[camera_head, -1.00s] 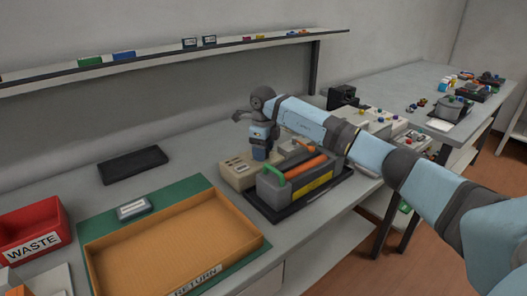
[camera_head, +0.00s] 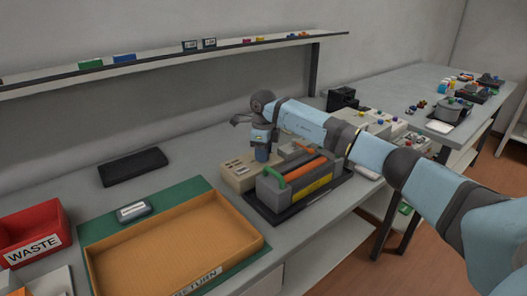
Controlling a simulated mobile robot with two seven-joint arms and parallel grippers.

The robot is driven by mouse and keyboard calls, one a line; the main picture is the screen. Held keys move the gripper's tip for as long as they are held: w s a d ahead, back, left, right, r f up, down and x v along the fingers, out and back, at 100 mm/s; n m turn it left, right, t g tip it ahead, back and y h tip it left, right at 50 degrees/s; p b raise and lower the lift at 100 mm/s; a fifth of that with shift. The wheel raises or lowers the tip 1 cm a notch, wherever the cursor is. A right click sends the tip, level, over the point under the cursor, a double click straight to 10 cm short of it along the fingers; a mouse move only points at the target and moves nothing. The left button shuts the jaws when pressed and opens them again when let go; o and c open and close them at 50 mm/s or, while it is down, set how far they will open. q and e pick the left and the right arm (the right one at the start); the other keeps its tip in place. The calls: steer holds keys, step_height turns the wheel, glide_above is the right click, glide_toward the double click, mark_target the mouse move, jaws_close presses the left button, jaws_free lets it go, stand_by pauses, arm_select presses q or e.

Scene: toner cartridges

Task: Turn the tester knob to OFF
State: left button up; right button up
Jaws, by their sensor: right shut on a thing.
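The tester (camera_head: 240,172) is a beige box on the bench, behind a grey toner cartridge. My right gripper (camera_head: 262,155) points down at the right part of the tester's top. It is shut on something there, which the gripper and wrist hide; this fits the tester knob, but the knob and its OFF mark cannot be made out. The grey cartridge (camera_head: 270,192) with a green handle and an orange roller sits on a black base (camera_head: 275,215) just in front. My left gripper is not in view.
An orange RETURN tray (camera_head: 170,245) lies on a green mat (camera_head: 195,187) to the left, with a small grey device (camera_head: 134,210) at its edge. A red WASTE bin (camera_head: 35,228) stands far left. A black slab (camera_head: 132,166) lies behind. A shelf (camera_head: 230,53) runs above.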

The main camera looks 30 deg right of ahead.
steer(key=n, duration=0.2)
steer(key=shift+r+n+p, duration=0.15)
steer(key=shift+n+p, duration=0.15)
steer(key=shift+p, duration=0.1)
steer(key=n, duration=0.2)
steer(key=shift+n+p, duration=0.3)
steer(key=shift+p, duration=0.05)
steer(key=n, duration=0.2)
steer(key=shift+n, duration=0.4)
steer(key=n, duration=0.3)
steer(key=shift+n+p, duration=0.3)
steer(key=shift+p, duration=0.1)
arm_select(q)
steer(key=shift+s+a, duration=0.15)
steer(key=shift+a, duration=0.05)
arm_select(e)
steer(key=shift+n, duration=0.5)
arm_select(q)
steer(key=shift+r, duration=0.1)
arm_select(e)
steer(key=o, duration=0.9)
